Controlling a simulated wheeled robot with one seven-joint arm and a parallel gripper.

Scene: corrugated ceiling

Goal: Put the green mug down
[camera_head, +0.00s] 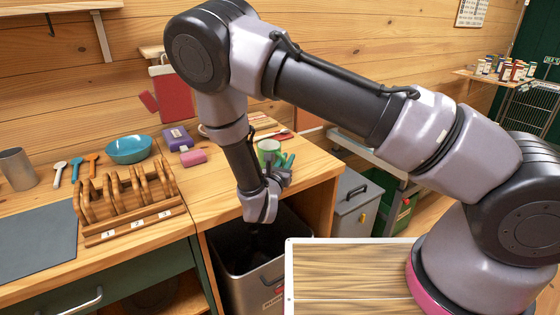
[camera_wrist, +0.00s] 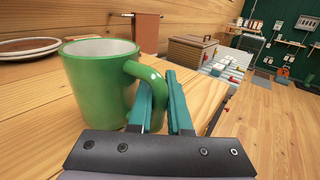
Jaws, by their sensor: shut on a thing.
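The green mug (camera_wrist: 98,88) stands upright on or just above the wooden counter, white inside, with its handle to the right in the wrist view. My gripper (camera_wrist: 162,88) is shut on the mug's handle with its teal fingers. In the head view the mug (camera_head: 268,148) shows beside my gripper (camera_head: 285,162), near the counter's right part. Whether the mug's base touches the counter (camera_head: 225,190) cannot be told for sure.
A dark open bin (camera_head: 268,285) stands below the counter edge. A wooden rack (camera_head: 128,203), a teal bowl (camera_head: 129,149), a purple box (camera_head: 177,138) and a pink block (camera_head: 193,157) lie to the left. Plates (camera_wrist: 28,47) sit behind the mug.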

